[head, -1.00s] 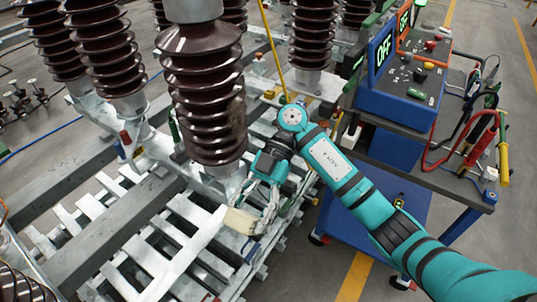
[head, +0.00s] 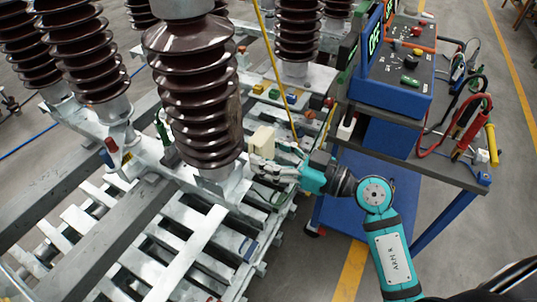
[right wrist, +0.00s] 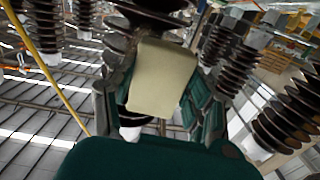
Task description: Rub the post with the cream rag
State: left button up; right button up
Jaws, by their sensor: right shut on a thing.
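The post (head: 197,100) is a dark brown ribbed insulator on a pale metal base, upright in the middle of the head view. A greyish patch shows on its right side, low down. The cream rag (head: 262,141) is a pale block-like piece just right of the post's lower ribs. My right gripper (head: 262,163) is shut on the rag, which also shows between the fingers in the right wrist view (right wrist: 162,78). Dark ribs show behind the rag there. Whether the rag touches the post I cannot tell. My left gripper is not in view.
Other brown insulators (head: 298,30) stand behind and to the left (head: 88,50). A blue cart (head: 395,85) with a control box and cables stands on the right. A yellow rod (head: 272,60) rises behind the rag. Pale slatted pallets (head: 165,262) lie below.

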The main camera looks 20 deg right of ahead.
jog(key=b+x, duration=0.1)
jog(key=x, duration=0.2)
jog(key=shift+w+a+f, duration=0.1)
jog(key=shift+w+a, duration=0.05)
jog(key=shift+a, duration=0.15)
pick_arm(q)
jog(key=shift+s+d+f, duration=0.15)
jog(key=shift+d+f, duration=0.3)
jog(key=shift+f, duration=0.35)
pick_arm(e)
jog(key=shift+w+a, duration=0.45)
jog(key=shift+a, duration=0.05)
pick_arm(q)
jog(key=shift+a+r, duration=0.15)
pick_arm(e)
jog(key=shift+w, duration=0.1)
pick_arm(q)
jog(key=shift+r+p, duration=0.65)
jog(key=shift+p, duration=0.05)
pick_arm(e)
jog(key=shift+x, duration=0.9)
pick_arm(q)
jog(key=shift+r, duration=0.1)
